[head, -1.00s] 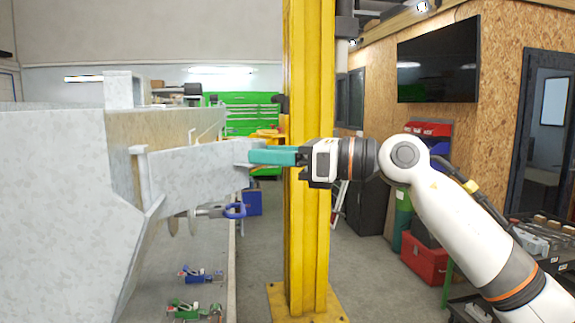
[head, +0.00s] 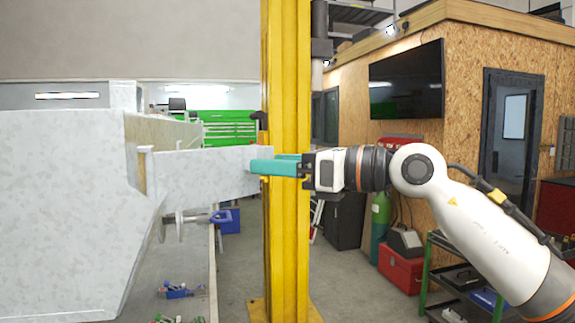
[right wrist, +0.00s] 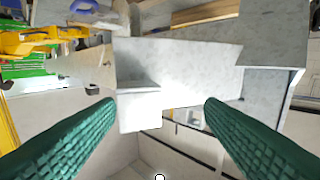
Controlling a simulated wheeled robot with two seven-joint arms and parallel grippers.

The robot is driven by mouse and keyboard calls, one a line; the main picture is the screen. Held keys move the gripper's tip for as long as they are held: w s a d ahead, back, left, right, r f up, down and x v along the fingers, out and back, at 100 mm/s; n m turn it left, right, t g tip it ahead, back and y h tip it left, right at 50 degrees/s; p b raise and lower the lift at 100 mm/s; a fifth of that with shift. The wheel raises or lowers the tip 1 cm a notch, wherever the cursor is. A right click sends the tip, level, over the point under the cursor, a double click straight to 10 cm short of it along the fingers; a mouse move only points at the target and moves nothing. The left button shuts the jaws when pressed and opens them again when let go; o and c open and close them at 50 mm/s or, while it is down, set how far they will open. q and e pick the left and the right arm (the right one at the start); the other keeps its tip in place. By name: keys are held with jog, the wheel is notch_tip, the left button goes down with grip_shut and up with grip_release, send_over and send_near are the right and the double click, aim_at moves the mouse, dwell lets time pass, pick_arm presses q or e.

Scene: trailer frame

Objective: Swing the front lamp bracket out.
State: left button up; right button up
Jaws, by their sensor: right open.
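The front lamp bracket (head: 205,172) is a pale grey metal plate reaching right from the corner of the grey trailer frame (head: 70,210) in the head view. My right gripper (head: 262,163) comes from the right with its teal fingers at the bracket's free end. The fingers are apart. In the right wrist view, the open fingers (right wrist: 160,102) stand left and right of the grey bracket (right wrist: 180,68), which shows ahead between them. I cannot tell whether either finger touches it. My left gripper is not in view.
A yellow post (head: 286,230) stands upright behind my right gripper. A red toolbox (head: 400,268) and a dark cart (head: 465,280) stand at the right. Floor shows between frame and post.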

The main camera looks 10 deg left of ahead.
jog(key=shift+s+r, duration=0.1)
jog(key=shift+s, duration=0.15)
jog(key=shift+a, duration=0.15)
jog(key=s+d+b, duration=0.7)
jog(key=d, duration=0.5)
jog(key=shift+s, duration=0.15)
dwell(0.9)
dwell(0.4)
jog(key=b+v, duration=0.2)
jog(key=v, duration=1)
jog(key=shift+b, duration=0.4)
